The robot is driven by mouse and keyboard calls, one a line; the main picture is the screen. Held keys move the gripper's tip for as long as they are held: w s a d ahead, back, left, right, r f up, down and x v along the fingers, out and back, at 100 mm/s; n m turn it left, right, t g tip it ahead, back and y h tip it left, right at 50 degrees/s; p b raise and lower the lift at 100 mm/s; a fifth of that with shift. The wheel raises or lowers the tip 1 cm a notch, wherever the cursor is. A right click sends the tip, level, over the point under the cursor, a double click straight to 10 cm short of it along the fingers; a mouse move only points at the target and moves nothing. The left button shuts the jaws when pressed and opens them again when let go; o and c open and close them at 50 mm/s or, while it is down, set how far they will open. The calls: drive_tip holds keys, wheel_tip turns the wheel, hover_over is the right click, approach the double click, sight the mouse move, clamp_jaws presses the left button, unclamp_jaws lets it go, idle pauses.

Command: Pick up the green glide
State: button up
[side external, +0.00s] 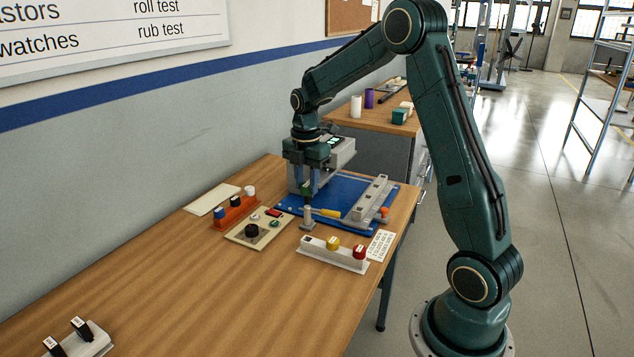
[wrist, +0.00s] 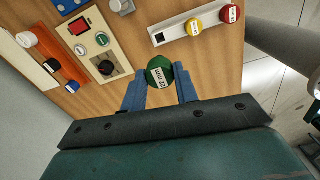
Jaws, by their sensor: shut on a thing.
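The green glide (wrist: 160,71) has a round green top with a printed white label. In the wrist view it sits between the two blue fingers of my gripper (wrist: 160,80), which are shut on it. In the side view the green glide (side external: 306,188) is a small green patch between the fingertips of my gripper (side external: 307,182). A dark upright piece on a grey foot (side external: 308,222) stands just below it. I cannot tell whether the glide touches that piece.
A pale rack (side external: 318,253) with yellow and red glides is in front. An orange rack (side external: 228,218) and a beige panel (side external: 245,237) lie left. A blue mat (side external: 345,190) bears a grey rail (side external: 370,202). The near left tabletop is mostly clear.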

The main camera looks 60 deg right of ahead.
sight(307, 184)
drive_tip(key=shift+r, duration=2.8)
drive_tip(key=shift+r, duration=3)
drive_tip(key=shift+d+f, duration=0.1)
drive_tip(key=shift+d, duration=0.05)
drive_tip(key=s+d+f, duration=0.2)
drive_tip(key=d+f, duration=0.1)
drive_tip(key=d, duration=0.5)
drive_tip(key=s+d+f, duration=0.3)
drive_tip(key=d, duration=0.5)
drive_tip(key=s+d+f, duration=0.3)
drive_tip(key=d, duration=0.6)
drive_tip(key=shift+f, duration=0.3)
drive_tip(key=shift+d+f, duration=0.1)
drive_tip(key=shift+f, duration=1.45)
drive_tip(key=shift+f, duration=0.2)
drive_tip(key=shift+f, duration=2.65)
